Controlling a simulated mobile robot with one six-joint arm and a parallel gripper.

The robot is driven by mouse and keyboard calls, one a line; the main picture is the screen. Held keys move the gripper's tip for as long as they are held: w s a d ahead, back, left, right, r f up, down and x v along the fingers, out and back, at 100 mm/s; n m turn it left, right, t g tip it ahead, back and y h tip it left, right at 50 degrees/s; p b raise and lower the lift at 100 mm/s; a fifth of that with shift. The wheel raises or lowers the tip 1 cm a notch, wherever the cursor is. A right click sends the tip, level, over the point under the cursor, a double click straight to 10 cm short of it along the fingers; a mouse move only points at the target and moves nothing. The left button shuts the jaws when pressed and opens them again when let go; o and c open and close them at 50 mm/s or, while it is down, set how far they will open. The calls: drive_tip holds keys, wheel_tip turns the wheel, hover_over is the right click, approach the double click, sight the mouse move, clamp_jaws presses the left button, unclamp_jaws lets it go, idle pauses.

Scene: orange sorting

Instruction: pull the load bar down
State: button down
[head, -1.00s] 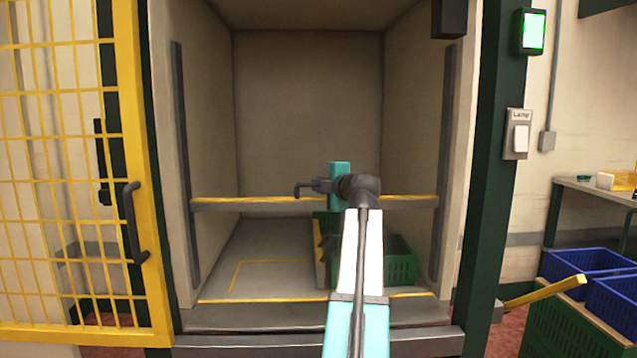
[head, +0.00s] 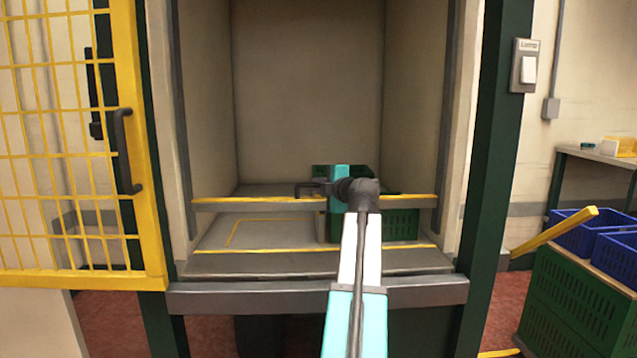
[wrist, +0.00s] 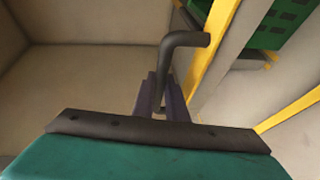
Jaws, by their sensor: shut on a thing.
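The load bar (head: 250,204) is a grey bar with a yellow top edge, spanning the open bay a little above its floor. My gripper (head: 322,187) is shut on this handle. In the wrist view, the fingers (wrist: 162,97) close around the handle's lower part. My wrist and arm hide part of the bar's right half.
A green crate (head: 400,226) stands on the bay floor behind the bar, at the right. A yellow mesh door (head: 150,200) with a dark handle stands open at the left. Blue crates (head: 578,232) on a green crate (head: 575,300) and a yellow rail (head: 555,232) are at the right.

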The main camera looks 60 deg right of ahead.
sight(321, 208)
wheel_tip(321, 208, down, 7)
drive_tip(key=b, duration=0.4)
drive_tip(key=shift+f, duration=0.2)
drive_tip(key=c, duration=1.8)
unclamp_jaws()
drive_tip(key=shift+o, duration=0.2)
drive_tip(key=shift+r, duration=0.1)
drive_tip(key=shift+s+a+r, duration=0.1)
drive_tip(key=shift+s, duration=0.05)
